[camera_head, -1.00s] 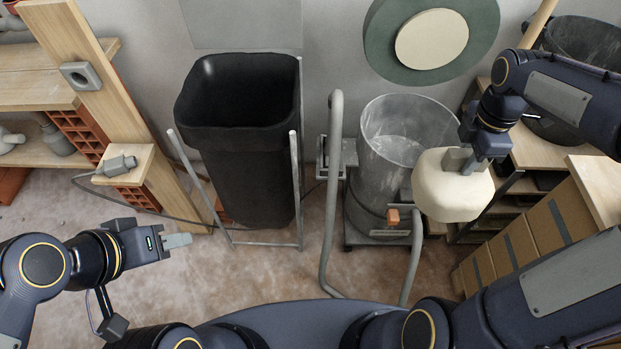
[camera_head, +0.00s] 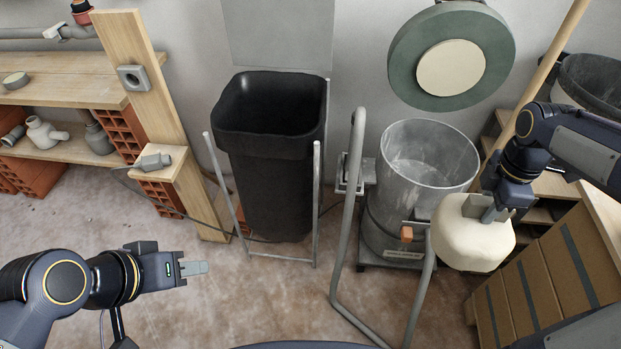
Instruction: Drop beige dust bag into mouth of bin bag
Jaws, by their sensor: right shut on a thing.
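The beige dust bag (camera_head: 472,236) hangs from my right gripper (camera_head: 493,212), which is shut on its top. It is in the air at the right, in front of and to the right of the grey metal drum. The black bin bag (camera_head: 275,165) hangs open in a metal stand left of the drum, and its wide mouth (camera_head: 268,103) faces up. The dust bag is well to the right of that mouth. My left gripper (camera_head: 195,268) is at the lower left, away from both; its fingers look close together and hold nothing visible.
The grey drum (camera_head: 425,165) stands on a trolley with a bent tube handle (camera_head: 347,220) between the bin bag and the dust bag. A round green lid (camera_head: 450,55) is above it. Boxes (camera_head: 545,270) stand at right, wooden shelves (camera_head: 65,80) at left. Floor before the bin bag is clear.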

